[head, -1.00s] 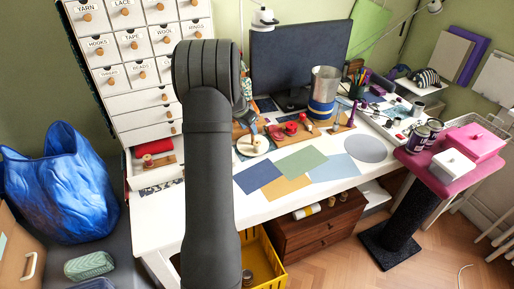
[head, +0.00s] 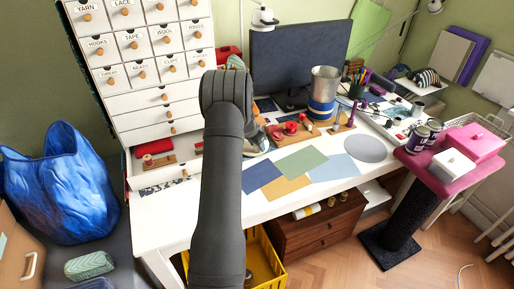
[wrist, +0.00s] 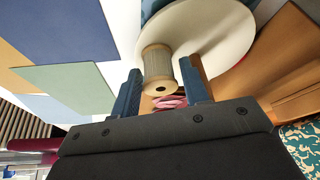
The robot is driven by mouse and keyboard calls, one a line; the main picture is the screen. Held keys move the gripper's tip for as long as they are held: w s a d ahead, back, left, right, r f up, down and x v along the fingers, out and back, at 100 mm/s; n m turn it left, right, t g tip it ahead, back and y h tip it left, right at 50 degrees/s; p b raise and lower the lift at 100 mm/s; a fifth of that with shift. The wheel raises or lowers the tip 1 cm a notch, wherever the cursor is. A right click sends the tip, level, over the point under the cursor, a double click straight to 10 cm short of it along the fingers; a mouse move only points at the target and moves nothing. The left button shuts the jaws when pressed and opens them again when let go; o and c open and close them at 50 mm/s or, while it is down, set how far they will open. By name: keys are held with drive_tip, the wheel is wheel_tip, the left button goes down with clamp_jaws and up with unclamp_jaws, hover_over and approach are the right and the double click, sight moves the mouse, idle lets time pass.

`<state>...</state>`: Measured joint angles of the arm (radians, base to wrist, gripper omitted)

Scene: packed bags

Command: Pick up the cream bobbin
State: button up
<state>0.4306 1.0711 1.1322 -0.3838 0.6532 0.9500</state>
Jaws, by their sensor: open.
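The cream bobbin (wrist: 158,62) shows in the wrist view, its dark-holed end towards the camera. A round white plate (wrist: 222,35) lies behind it. My gripper (wrist: 160,72) is open, with one blue finger on each side of the bobbin. The bobbin appears between the fingertips, and I see no clear grip on it. In the head view my own arm hides the bobbin and the gripper; part of the plate (head: 259,148) shows at the arm's right edge.
Flat coloured sheets (head: 302,161) lie right of the plate. Red spools (head: 291,127) and a metal can on a blue base (head: 323,92) stand further right. A small drawer cabinet (head: 148,70) rises at the left. A pink coil (wrist: 170,101) shows near the bobbin in the wrist view.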

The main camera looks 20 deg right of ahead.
drive_tip(key=shift+f, duration=0.1)
drive_tip(key=c, duration=0.7)
